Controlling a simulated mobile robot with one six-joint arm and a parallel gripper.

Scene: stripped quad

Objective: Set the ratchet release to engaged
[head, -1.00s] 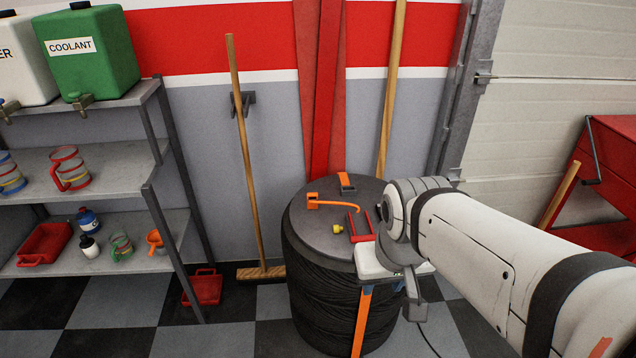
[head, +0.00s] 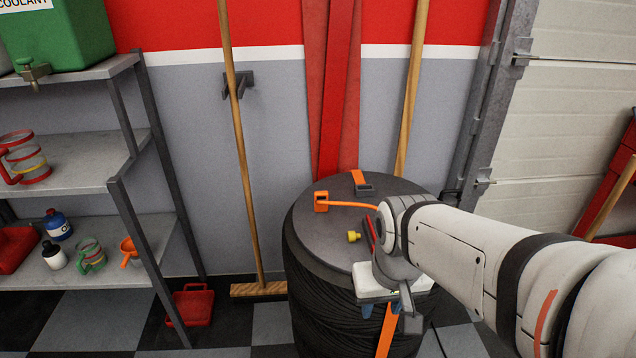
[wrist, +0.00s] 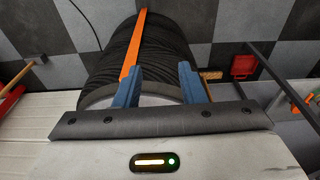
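A dark ribbed drum (head: 315,290) with a grey top stands by the wall. On its top are an orange hooked bar (head: 343,204), a yellow knob (head: 354,236) and a red piece (head: 370,232) mostly hidden behind my arm. A grey buckle with orange webbing (head: 362,184) lies at the back. I cannot tell which part is the ratchet release or how it is set. An orange strap (head: 387,332) runs down the drum's front; it also shows in the wrist view (wrist: 134,45). My gripper (wrist: 158,75) is open and empty, its blue fingers apart, over the drum's near side.
A grey shelf (head: 75,168) with cups and bottles stands at the left. A broom (head: 240,150) leans on the wall, and a red tray (head: 192,304) lies on the floor. A wooden pole (head: 411,95) stands behind the drum.

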